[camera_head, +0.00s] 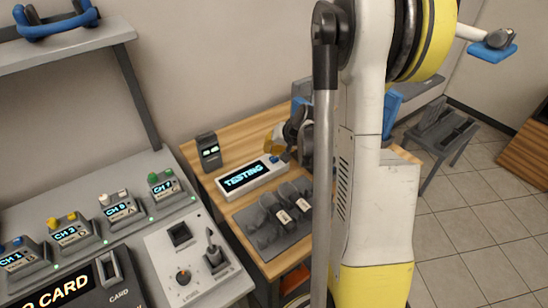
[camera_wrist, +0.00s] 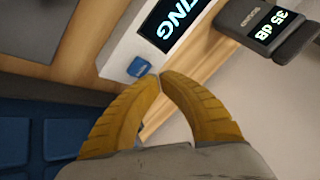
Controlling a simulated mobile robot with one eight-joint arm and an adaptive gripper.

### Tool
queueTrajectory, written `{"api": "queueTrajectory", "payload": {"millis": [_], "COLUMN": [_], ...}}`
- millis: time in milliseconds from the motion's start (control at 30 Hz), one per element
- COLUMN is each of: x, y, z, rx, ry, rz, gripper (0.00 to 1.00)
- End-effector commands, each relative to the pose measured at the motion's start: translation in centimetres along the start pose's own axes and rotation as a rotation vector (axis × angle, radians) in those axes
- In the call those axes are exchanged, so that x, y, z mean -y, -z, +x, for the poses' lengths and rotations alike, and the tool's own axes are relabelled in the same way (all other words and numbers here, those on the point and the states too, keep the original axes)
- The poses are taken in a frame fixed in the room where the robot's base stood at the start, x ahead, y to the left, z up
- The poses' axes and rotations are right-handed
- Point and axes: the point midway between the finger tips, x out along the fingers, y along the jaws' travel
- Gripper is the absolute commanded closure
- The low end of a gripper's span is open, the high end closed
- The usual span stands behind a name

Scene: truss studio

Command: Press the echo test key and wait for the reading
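A white tester box (camera_head: 250,179) lies on the wooden table, its dark display (camera_head: 244,176) reading "TESTING". In the wrist view part of the display (camera_wrist: 174,20) shows "TING". The blue key (camera_wrist: 141,67) is at the end of the box. My gripper (camera_wrist: 159,76) has its yellow fingertips together with nothing seen between them, right beside the key; I cannot tell whether they touch it. In the head view my gripper (camera_head: 272,146) is over the box's far right end, partly hidden by my arm. A dark meter (camera_wrist: 267,25) reads "35 dB"; it also stands behind the box in the head view (camera_head: 208,151).
A grey mat (camera_head: 262,238) with dark handheld units lies in front of the box. A grey console (camera_head: 196,265) with a lever and several channel packs fills the left. A shelf (camera_head: 65,47) is above it.

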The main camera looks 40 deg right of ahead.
Motion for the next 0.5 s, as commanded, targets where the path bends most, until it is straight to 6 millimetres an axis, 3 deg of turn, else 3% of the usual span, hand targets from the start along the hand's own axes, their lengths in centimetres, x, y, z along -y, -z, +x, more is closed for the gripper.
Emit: {"api": "queueTrajectory", "payload": {"millis": [233,500], "x": [0.2,1.4], "y": [0.2,1.3], "z": [-0.4,-2.6], "rx": [0.0,0.0], "ry": [0.0,0.0], "rz": [0.0,0.0], "gripper": [1.0,1.0]}}
